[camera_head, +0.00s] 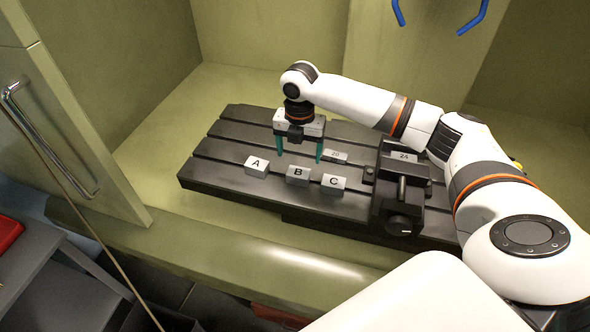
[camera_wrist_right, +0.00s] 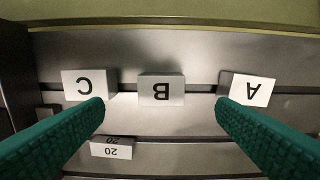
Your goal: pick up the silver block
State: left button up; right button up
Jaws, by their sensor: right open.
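Three small silver-grey blocks lettered A (camera_head: 257,166), B (camera_head: 298,174) and C (camera_head: 333,183) stand in a row on the dark slotted plate (camera_head: 215,150). In the right wrist view, block B (camera_wrist_right: 161,90) is in the middle, C (camera_wrist_right: 85,84) is at left and A (camera_wrist_right: 248,89) at right. B looks the most evenly silver there. My right gripper (camera_head: 299,158) is open and empty above the plate, behind the row in the head view. Its green fingers (camera_wrist_right: 160,104) stand wide apart, with B between and beyond their tips. My left gripper is not in view.
A block marked 20 (camera_head: 336,156) lies on the plate behind the row; it also shows in the wrist view (camera_wrist_right: 112,150). A black vise (camera_head: 400,205) stands to the right, with a piece marked 24 (camera_head: 405,157) at it. The plate's left end is clear.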

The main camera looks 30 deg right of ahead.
aim_at(298, 171)
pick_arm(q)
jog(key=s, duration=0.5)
pick_arm(e)
jog(key=shift+s+d+f, duration=0.1)
jog(key=shift+s+f, duration=0.05)
jog(key=shift+f, duration=0.45)
jog(key=shift+s+f, duration=0.15)
jog(key=shift+f, duration=0.4)
jog(key=f+p, duration=0.1)
jog(key=f, duration=0.2)
jog(key=f+p, duration=0.1)
jog(key=f, duration=0.1)
jog(key=shift+w+p, duration=0.3)
jog(key=shift+w, duration=0.05)
jog(key=shift+f, duration=0.65)
jog(key=c, duration=1.1)
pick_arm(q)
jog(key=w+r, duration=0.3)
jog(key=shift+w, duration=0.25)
pick_arm(e)
jog(key=shift+c, duration=0.4)
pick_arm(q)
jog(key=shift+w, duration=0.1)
pick_arm(e)
jog(key=shift+w+r, duration=0.1)
